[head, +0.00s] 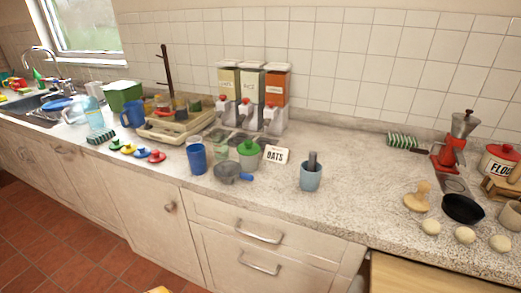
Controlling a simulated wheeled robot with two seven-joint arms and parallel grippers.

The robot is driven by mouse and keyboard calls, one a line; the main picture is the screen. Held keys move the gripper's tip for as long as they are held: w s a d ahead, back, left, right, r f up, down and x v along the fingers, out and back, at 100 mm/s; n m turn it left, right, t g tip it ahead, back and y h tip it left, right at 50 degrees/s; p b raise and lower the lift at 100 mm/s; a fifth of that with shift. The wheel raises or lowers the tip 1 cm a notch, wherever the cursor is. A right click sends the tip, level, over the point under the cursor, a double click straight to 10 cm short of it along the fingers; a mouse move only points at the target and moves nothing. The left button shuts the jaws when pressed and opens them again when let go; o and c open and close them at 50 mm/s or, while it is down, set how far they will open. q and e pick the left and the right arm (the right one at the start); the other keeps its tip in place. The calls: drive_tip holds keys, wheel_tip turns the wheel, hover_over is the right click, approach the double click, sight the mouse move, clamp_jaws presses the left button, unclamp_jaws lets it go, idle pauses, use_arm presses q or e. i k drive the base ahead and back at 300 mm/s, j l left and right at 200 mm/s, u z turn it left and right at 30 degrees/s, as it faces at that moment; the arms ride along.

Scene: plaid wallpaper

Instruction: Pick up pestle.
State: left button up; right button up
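Neither of my grippers is in view.
An "OATS" card (276,155), a green-lidded jar (248,154) and a grey pan with a blue handle (227,173) stand left of the mortar. Dispensers (252,95) stand behind. The counter (355,175) right of the mortar is clear up to a wooden tool (417,199) and black pan (462,208).

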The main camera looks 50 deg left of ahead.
sight(314, 155)
drive_tip(key=u, duration=1.1)
drive_tip(key=z, duration=1.6)
drive_tip(key=u, duration=1.6)
drive_tip(key=i+j+z, duration=0.15)
drive_tip(key=j+z, duration=0.15)
drive_tip(key=j, duration=0.35)
drive_tip(key=j+z, duration=0.3)
drive_tip(key=j, duration=0.35)
drive_tip(key=i, duration=0.05)
